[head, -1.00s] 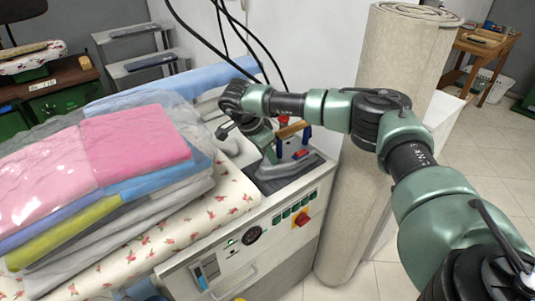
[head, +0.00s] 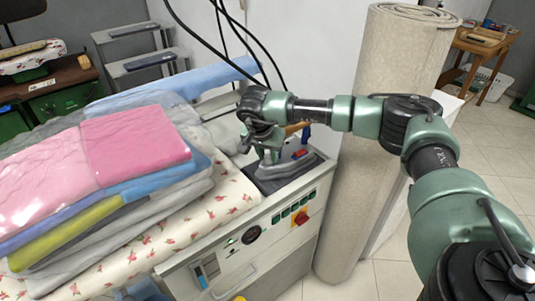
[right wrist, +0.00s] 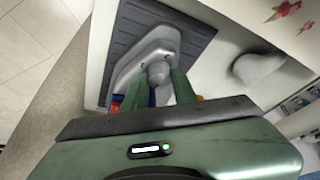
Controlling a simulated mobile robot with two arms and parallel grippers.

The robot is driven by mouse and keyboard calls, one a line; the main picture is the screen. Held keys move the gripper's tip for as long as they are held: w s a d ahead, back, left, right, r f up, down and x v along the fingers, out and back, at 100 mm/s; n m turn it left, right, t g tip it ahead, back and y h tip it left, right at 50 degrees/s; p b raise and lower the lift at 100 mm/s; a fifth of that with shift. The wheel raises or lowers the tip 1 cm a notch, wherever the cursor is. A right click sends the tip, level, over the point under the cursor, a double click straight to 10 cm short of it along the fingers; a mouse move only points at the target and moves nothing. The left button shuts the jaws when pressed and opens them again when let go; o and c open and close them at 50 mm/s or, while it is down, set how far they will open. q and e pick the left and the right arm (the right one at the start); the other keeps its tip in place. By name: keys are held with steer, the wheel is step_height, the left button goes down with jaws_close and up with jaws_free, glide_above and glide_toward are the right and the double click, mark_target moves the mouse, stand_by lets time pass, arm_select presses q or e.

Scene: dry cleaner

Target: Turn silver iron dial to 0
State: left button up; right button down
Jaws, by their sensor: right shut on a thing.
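The silver iron (head: 290,168) rests on a dark grey ribbed pad (head: 262,184) at the right end of the ironing station; it also shows in the right wrist view (right wrist: 150,52). Its brown handle is partly behind my arm in the head view. My right gripper (head: 266,154) reaches down over the iron. In the right wrist view my gripper (right wrist: 159,80) has its two green fingers on either side of a rounded grey dial (right wrist: 158,72), and it is shut on it. The dial's markings cannot be read. My left gripper is not in view.
Folded clothes in plastic (head: 110,180) are piled on the floral board left of the iron. A control panel (head: 290,210) with a red-yellow switch is on the front. A rolled carpet (head: 375,190) stands close on the right. Black cables hang above.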

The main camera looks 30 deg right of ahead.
steer(key=shift+n+t+y, duration=0.4)
steer(key=shift+n, duration=0.8)
steer(key=c, duration=1.1)
jaws_free()
steer(key=shift+c, duration=0.2)
steer(key=shift+r, duration=0.15)
steer(key=b+v, duration=0.1)
steer(key=v, duration=0.6)
steer(key=shift+s+r, duration=0.2)
steer(key=shift+r, duration=0.05)
steer(key=shift+s+f, duration=0.1)
